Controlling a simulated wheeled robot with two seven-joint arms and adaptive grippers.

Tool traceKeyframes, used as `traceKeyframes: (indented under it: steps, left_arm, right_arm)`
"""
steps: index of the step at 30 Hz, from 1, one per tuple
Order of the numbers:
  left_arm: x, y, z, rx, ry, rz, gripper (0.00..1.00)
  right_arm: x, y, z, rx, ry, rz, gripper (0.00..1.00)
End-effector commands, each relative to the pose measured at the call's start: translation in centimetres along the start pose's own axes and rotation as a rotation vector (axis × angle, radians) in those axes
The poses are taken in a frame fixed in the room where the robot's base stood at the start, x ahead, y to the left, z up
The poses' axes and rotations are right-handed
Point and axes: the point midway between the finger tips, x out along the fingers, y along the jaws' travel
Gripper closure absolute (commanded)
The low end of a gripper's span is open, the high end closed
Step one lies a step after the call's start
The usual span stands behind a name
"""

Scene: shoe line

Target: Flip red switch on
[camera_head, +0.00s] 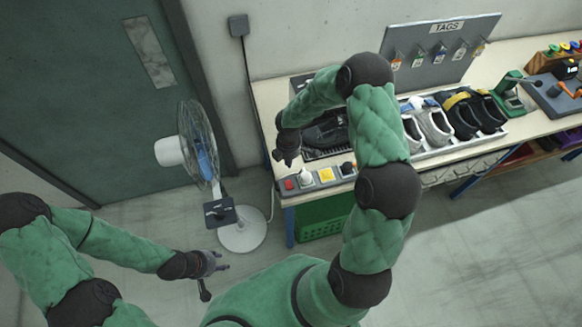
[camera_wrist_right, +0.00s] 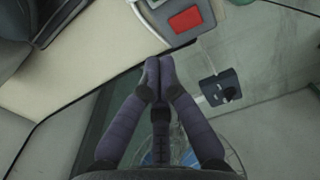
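The red switch (camera_head: 289,184) is a flat red rectangle at the left end of a grey control strip (camera_head: 310,179) on the front left corner of the workbench. In the right wrist view the red switch (camera_wrist_right: 186,20) lies beyond the fingertips, slightly to the right. Whether it is on or off cannot be told. My right gripper (camera_head: 287,160) hangs just above and behind the strip, apart from the switch. In the wrist view its fingertips (camera_wrist_right: 159,63) are together with nothing between them. My left gripper (camera_head: 224,262) is empty and open, low before the fan.
A standing fan (camera_head: 243,236) with a dark control box (camera_head: 219,212) is left of the bench. The strip also has a white knob and a yellow button (camera_head: 326,175). A dark shoe (camera_head: 326,133) lies behind it. A rack of shoes is to the right.

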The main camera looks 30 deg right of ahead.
Motion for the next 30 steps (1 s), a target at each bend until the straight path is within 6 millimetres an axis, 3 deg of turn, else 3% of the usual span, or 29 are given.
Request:
traceKeyframes:
  steps: [6, 12, 30]
  left_arm:
    - [0.0, 0.0, 0.0, -0.002, 0.001, 0.0, 0.6]
    - [0.0, 0.0, 0.0, -0.001, 0.0, 0.0, 0.6]
    - [0.0, 0.0, 0.0, -0.001, 0.0, 0.0, 0.6]
  right_arm:
    - [-4.0, 0.8, -0.1, -0.001, 0.001, 0.003, 1.0]
    - [-5.9, 1.1, -0.1, -0.001, 0.001, 0.001, 1.0]
    - [-6.3, 1.1, -0.1, -0.002, 0.001, 0.0, 1.0]
